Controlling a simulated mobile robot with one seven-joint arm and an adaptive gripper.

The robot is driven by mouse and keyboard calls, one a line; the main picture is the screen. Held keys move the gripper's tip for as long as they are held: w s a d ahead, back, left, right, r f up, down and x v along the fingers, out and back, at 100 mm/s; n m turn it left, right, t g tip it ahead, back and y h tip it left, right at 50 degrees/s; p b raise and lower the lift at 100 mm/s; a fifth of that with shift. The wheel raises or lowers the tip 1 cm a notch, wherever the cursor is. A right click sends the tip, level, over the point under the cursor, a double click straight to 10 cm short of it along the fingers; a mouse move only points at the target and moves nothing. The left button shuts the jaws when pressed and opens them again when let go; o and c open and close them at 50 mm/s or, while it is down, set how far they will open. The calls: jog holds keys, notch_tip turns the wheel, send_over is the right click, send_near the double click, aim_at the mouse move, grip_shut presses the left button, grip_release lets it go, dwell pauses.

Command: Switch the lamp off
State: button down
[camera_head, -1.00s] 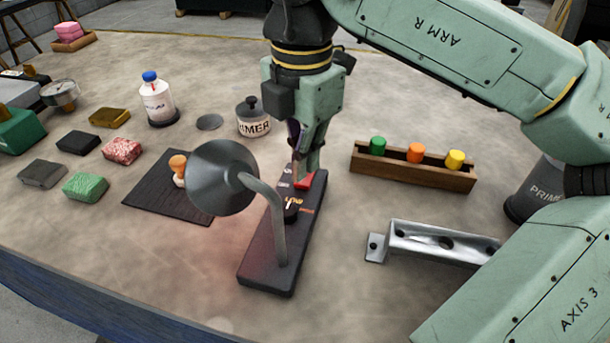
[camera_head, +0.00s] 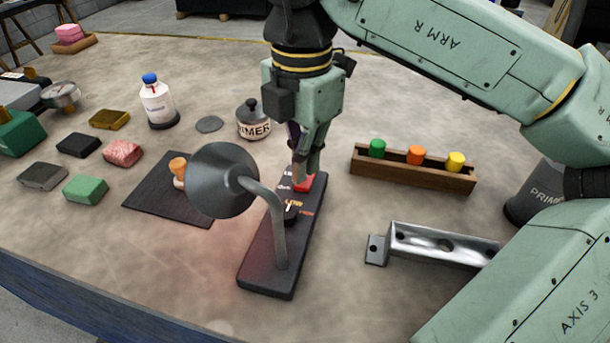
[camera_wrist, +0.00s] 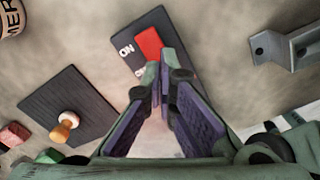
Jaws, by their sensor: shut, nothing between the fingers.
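The desk lamp has a grey shade (camera_head: 222,180) on a bent stem and a long dark base (camera_head: 268,262). A faint reddish glow lies on the table beside the base. A red rocker switch (camera_head: 303,184) sits at the far end of the base, and a black knob (camera_head: 290,212) is nearer the stem. In the wrist view, the red switch (camera_wrist: 148,42) shows beside the letters "ON". My gripper (camera_head: 304,175) is shut and empty, pointing down at the switch. Its fingertips (camera_wrist: 166,72) partly hide the base; I cannot tell whether they touch the switch.
A wooden rack (camera_head: 412,168) with coloured pegs and a metal bracket (camera_head: 436,247) lie to the right. A primer pot (camera_head: 253,122) stands behind. A dark mat (camera_head: 160,192) with a stamp, partly behind the shade, and several blocks lie left. The table in front is clear.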

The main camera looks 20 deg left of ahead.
aim_at(303, 184)
jog(key=shift+f+b, duration=1.05)
jog(key=shift+f, duration=0.15)
dwell(0.6)
jog(key=shift+r+p, duration=2.5)
jog(key=shift+r, duration=1.1)
jog(key=shift+f, duration=0.1)
